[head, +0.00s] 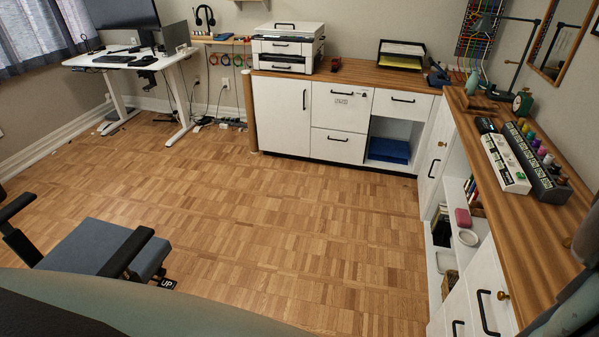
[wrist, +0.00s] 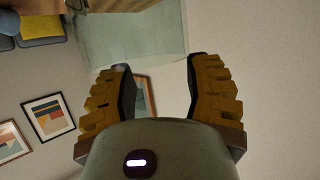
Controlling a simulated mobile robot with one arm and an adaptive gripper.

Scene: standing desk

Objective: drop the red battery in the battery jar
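My gripper (wrist: 160,80) shows in the wrist view with its two yellow ridged fingers spread wide. Nothing is between them; a wall and a framed picture show behind the gap. I cannot make out a red battery or a battery jar in either view. The gripper's fingers do not show in the head view.
An L-shaped wooden counter (head: 459,98) runs along the back and right. It carries a printer (head: 287,48), a paper tray (head: 401,55), a white device (head: 505,163) and a dark rack (head: 536,165). An office chair (head: 95,247) stands front left. The parquet floor (head: 270,200) between is clear.

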